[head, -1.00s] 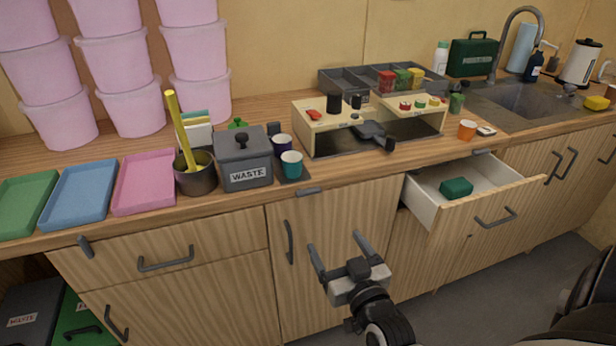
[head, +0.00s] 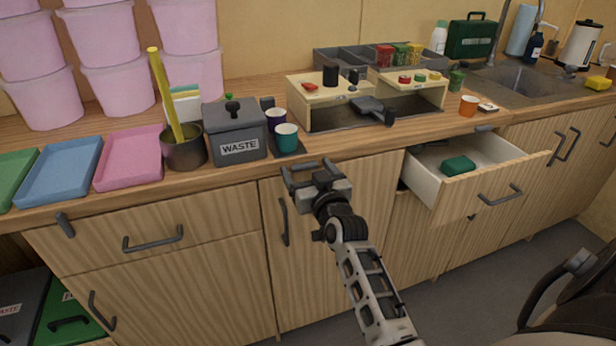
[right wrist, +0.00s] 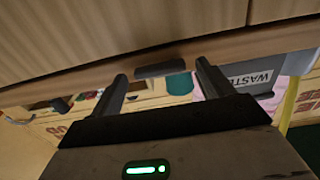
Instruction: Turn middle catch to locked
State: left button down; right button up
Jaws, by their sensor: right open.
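The middle catch (right wrist: 160,70) is a short dark bar on the counter's front edge. In the right wrist view it lies lengthwise along the edge, just beyond and between my fingertips. My right gripper (head: 306,170) is open and empty, its two fingers pointing at the edge on either side of the catch; it also shows in the right wrist view (right wrist: 162,76). I cannot tell whether it touches the catch. In the head view the gripper partly hides the catch. My left gripper is not in view.
Another catch (head: 64,224) sits tilted downward at the left, and one (head: 485,128) at the right above an open drawer (head: 490,190) holding a green item. Cups (head: 286,138) and a grey waste bin (head: 236,128) stand on the counter above the gripper.

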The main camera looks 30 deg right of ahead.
jog(key=shift+w, duration=0.1)
jog(key=c, duration=1)
